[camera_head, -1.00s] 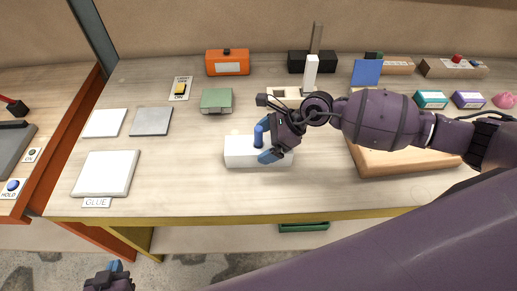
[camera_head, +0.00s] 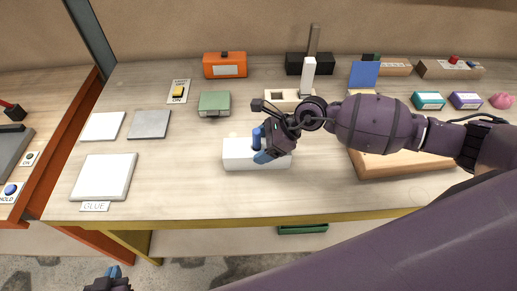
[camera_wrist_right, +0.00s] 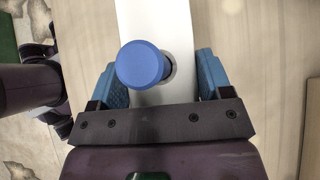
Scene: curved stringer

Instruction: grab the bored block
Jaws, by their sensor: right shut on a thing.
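The white bored block (camera_head: 237,155) lies on the workbench near its front edge, and shows in the right wrist view (camera_wrist_right: 158,18). A blue peg (camera_head: 257,139) stands in its bore; in the right wrist view the peg's round top (camera_wrist_right: 141,65) covers most of the dark hole. My right gripper (camera_head: 263,156) is at the block, its blue fingers on the block's two sides (camera_wrist_right: 160,85), shut on it. The block appears to rest on the bench. My left gripper (camera_head: 115,275) is at the bottom edge, only partly visible; its opening cannot be told.
A wooden board (camera_head: 405,172) lies to the right, under my right arm. A green box (camera_head: 214,103), a pale slotted block (camera_head: 279,97) and an orange box (camera_head: 225,66) stand behind. White and grey pads (camera_head: 103,176) (camera_head: 150,123) lie left. Bench between pads and block is clear.

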